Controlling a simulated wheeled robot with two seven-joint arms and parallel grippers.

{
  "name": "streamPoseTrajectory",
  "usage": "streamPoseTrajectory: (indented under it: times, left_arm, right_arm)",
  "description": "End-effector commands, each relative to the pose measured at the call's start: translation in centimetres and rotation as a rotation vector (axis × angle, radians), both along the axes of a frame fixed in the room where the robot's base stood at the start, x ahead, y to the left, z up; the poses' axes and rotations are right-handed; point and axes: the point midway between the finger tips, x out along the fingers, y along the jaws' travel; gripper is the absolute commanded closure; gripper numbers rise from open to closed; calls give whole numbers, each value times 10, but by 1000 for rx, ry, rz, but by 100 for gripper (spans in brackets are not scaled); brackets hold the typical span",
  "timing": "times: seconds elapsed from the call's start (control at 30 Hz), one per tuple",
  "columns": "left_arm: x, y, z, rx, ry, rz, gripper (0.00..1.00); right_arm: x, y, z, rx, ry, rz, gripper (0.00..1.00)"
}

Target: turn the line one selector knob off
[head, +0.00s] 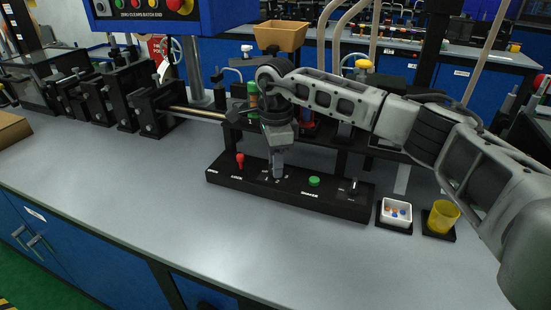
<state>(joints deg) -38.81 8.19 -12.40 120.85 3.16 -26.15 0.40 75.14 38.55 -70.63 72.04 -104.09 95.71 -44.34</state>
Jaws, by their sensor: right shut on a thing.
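A black control panel (222,175) lies on the grey bench in the middle of the head view. It carries a red lever (240,160) at its left, a green button (314,181) and a dark knob (354,187) at its right. My right arm comes in from the right. My right gripper (277,174) points down onto the panel between the red lever and the green button. It is shut on a small part there, apparently the selector knob, which the fingers hide. The knob's pointing direction cannot be told. My left gripper is not in view.
A white tray (396,223) with small coloured pieces and a yellow cup (442,216) stand right of the panel. Black machine blocks (120,100) and a metal rod (198,112) stand behind left. A rack of posts is behind my gripper. The bench front is clear.

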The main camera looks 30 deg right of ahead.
Motion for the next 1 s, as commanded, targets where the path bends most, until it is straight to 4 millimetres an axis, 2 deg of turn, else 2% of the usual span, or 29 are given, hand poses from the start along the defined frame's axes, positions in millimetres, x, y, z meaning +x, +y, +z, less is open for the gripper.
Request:
streamPoseTrajectory:
  times: [1.0]
  left_arm:
    - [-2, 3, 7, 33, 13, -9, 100]
  right_arm:
    - [1, -1, 2, -3, -3, -954, 94]
